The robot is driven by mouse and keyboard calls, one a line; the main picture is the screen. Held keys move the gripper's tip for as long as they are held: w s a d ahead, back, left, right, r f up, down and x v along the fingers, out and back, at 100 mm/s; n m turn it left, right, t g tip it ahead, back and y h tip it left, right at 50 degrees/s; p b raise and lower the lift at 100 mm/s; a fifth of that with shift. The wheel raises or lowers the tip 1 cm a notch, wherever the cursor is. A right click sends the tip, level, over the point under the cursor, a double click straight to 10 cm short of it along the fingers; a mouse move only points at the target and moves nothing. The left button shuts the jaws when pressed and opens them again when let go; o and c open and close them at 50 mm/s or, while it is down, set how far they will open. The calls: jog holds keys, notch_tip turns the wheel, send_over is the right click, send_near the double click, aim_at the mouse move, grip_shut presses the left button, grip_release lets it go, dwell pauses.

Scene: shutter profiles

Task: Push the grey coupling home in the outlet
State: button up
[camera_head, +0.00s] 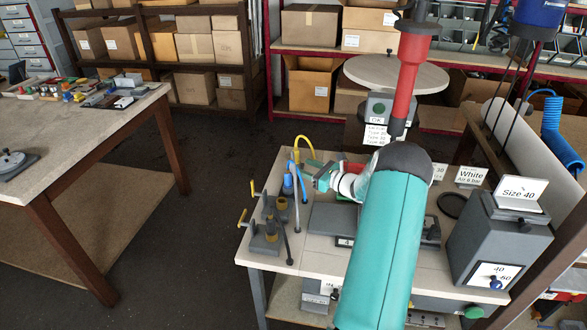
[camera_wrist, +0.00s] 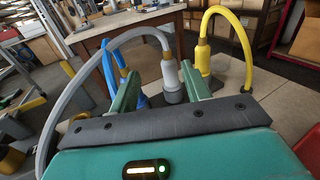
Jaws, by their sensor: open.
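In the wrist view the grey coupling (camera_wrist: 172,84) stands upright at the end of a grey hose, in front of my gripper (camera_wrist: 160,72). My two green fingers are open and apart. The coupling appears between them, nearer the right finger; I cannot tell whether either touches it. Its lower end meets a dark base; how deep it sits in the outlet is unclear. In the head view my gripper (camera_head: 314,174) is over the left part of the bench, beside the hoses, and the grey coupling is not clearly seen.
A yellow hose and coupling (camera_wrist: 204,58) stand just right of the grey one, and a blue hose (camera_wrist: 110,72) is to the left. Valves with yellow handles (camera_head: 264,240) line the bench's left edge. A grey Size 40 box (camera_head: 497,245) stands at the right.

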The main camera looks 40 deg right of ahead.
aim_at(294, 161)
jog(key=shift+w+d+f+m, duration=0.15)
jog(key=shift+d+f+m, duration=0.25)
jog(key=shift+f, duration=0.1)
jog(key=shift+w+t, duration=0.25)
jog(key=shift+t, duration=0.05)
jog(key=shift+w+a, duration=0.2)
jog(key=shift+w, duration=0.95)
jog(key=shift+w+a, duration=0.25)
jog(key=shift+w, duration=0.9)
jog(key=shift+w+a, duration=0.2)
jog(key=shift+w, duration=0.95)
jog(key=shift+c, duration=0.2)
jog(key=shift+r, duration=0.1)
grip_shut()
